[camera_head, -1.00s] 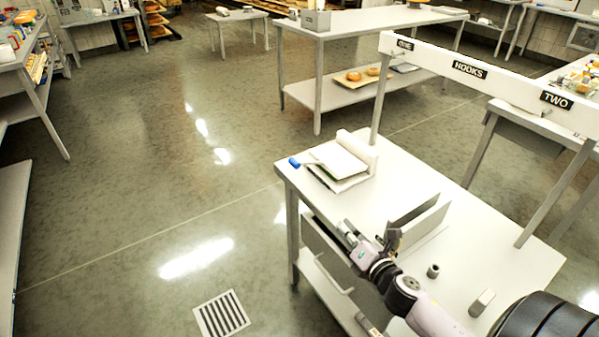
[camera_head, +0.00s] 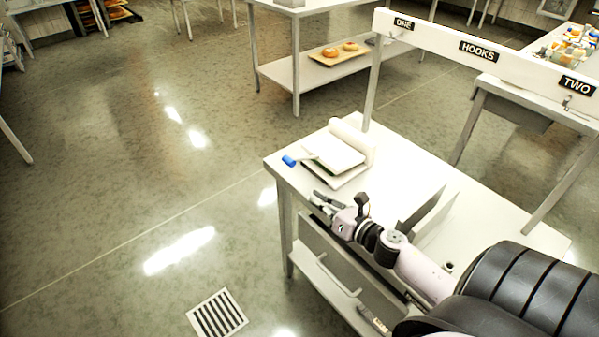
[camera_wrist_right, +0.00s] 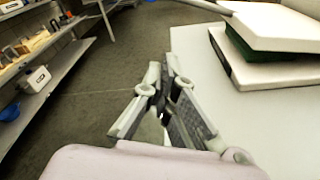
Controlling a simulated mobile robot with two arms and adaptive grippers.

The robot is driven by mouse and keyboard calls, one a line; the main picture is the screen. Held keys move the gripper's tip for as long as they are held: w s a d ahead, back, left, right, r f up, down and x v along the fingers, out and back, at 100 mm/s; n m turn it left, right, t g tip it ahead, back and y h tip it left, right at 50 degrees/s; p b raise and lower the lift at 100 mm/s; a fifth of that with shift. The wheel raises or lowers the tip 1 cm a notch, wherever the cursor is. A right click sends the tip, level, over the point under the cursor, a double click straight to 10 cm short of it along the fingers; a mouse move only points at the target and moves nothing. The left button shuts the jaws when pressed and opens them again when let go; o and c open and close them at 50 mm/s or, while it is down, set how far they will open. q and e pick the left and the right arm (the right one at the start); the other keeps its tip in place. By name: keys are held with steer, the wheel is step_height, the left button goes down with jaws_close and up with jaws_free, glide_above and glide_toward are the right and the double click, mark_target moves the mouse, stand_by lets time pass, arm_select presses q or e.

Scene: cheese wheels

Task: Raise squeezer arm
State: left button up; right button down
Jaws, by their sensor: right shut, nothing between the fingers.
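A white squeezer-like press (camera_head: 342,151) stands at the far left corner of the white table (camera_head: 405,178). It has stacked pale plates with a dark green layer between, and a roll behind. A thin arm ends in a blue grip (camera_head: 289,161) that sticks out toward the table's left edge. In the right wrist view the plates (camera_wrist_right: 268,35) are at upper right, with a thin grey rod near the top; the grip is not clear there. My right gripper (camera_head: 318,198) is shut and empty, apart from the press, near the table's left edge; its fingers (camera_wrist_right: 165,72) show in the wrist view. My left gripper is not in view.
An upright panel (camera_head: 425,208) stands on the table beside my right arm. A hook rail (camera_head: 440,40) labelled ONE, HOOKS and TWO spans the table's back. A drawer front with a handle (camera_head: 338,276) is below. Open floor lies to the left.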

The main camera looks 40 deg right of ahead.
steer(key=w, duration=0.3)
steer(key=w+p, duration=0.1)
steer(key=w, duration=0.2)
steer(key=w+a+f, duration=0.1)
steer(key=w, duration=0.3)
steer(key=shift+a+f+p, duration=0.1)
steer(key=shift+p, duration=0.2)
steer(key=r+p, duration=0.1)
steer(key=d+r, duration=0.1)
steer(key=r+p, duration=0.1)
steer(key=shift+s+d+r+p, duration=0.2)
steer(key=shift+s+p, duration=0.15)
steer(key=shift+s, duration=0.05)
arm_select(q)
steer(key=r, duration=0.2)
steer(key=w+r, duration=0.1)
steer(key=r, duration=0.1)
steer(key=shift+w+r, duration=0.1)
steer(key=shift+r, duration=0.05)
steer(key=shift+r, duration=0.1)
arm_select(e)
steer(key=shift+r, duration=0.15)
